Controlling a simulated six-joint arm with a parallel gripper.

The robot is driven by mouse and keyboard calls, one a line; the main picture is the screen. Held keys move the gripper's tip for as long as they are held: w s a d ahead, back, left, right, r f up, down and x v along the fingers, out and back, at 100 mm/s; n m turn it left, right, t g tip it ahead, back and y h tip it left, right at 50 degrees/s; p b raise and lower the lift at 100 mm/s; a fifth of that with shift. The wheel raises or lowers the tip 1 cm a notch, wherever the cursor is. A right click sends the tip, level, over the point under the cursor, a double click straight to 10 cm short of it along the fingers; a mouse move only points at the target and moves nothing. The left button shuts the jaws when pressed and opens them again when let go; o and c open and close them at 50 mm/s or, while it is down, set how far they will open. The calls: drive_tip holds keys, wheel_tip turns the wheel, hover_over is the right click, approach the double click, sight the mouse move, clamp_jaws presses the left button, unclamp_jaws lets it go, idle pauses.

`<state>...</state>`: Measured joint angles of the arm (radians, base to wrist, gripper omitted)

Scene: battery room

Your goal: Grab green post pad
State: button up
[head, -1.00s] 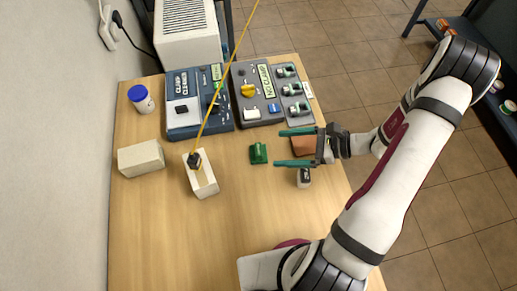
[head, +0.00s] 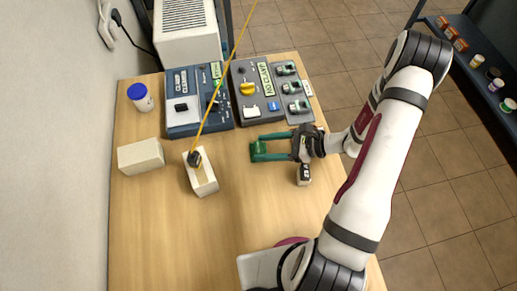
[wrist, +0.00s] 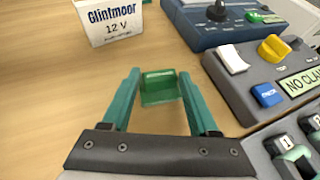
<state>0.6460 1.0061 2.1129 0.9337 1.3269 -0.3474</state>
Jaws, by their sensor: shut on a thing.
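The green post pad (head: 257,151) is a small green block on the wooden table, below the control boxes in the head view. My gripper (head: 260,147) reaches it from the right, with its green fingers shut on the pad's two sides. In the wrist view, the pad (wrist: 160,90) sits between the fingertips (wrist: 159,75), its face and upper edge showing. It appears to be at table level; I cannot tell whether it is lifted.
A cream block (head: 140,157), a blue-capped jar (head: 141,100) and control boxes (head: 184,121) (head: 262,112) surround the space. The table front (head: 170,235) is clear.

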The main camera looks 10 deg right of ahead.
drive_tip(key=shift+c, duration=0.9)
drive_tip(key=shift+r, duration=0.1)
